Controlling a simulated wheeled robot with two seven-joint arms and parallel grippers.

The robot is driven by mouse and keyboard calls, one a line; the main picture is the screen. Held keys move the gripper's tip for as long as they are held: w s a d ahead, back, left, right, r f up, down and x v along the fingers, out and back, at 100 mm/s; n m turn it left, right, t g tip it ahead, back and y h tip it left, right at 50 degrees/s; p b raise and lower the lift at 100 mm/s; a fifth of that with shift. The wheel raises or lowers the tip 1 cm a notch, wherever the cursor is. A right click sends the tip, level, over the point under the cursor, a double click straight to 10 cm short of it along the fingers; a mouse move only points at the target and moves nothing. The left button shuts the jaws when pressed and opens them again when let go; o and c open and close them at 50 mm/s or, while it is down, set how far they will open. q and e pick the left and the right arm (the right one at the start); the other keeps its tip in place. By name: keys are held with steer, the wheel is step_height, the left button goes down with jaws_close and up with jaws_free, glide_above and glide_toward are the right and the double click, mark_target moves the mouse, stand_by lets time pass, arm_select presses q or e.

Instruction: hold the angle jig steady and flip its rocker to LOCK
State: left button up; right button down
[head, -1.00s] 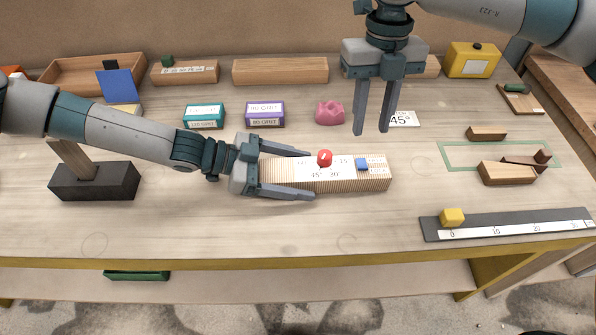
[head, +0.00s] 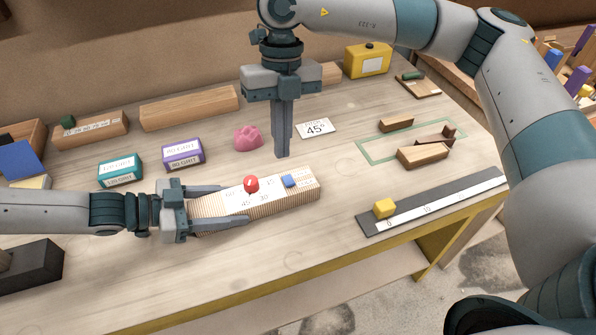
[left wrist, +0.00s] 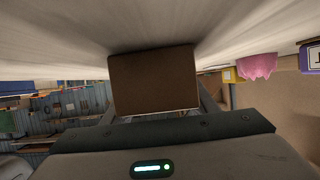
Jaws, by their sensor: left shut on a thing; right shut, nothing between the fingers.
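The angle jig (head: 266,203) is a striped wooden block with a white marked face, a red knob (head: 251,184) and a small blue rocker (head: 289,181) near its right end. My left gripper (head: 220,204) is shut on the jig's left end, one finger along each long side. In the left wrist view the jig's brown end face (left wrist: 152,80) sits between the fingers. My right gripper (head: 282,155) is shut and empty, pointing down above and behind the rocker, apart from it. The rocker's label is too small to read.
A pink lump (head: 248,138) and a 45° card (head: 317,128) lie behind the jig. Purple (head: 183,154) and teal (head: 120,170) grit boxes stand at left. A dark ruler strip (head: 440,201) with a yellow block (head: 384,208) lies at right. Bare table lies in front.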

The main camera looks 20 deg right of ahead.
steer(key=m+y, duration=0.2)
steer(key=f+m+g+y, duration=0.1)
steer(key=m+y, duration=0.1)
steer(key=s+f+m+g+y, duration=0.1)
steer(key=m+y, duration=0.2)
steer(key=w+d+f+m+t+y, duration=0.1)
steer(key=d+m+t+y, duration=0.2)
steer(key=d+m+y, duration=0.4)
steer(key=d+m, duration=0.5)
steer(key=d, duration=0.1)
steer(key=shift+d+m+t, duration=0.3)
steer(key=shift+m+t, duration=0.1)
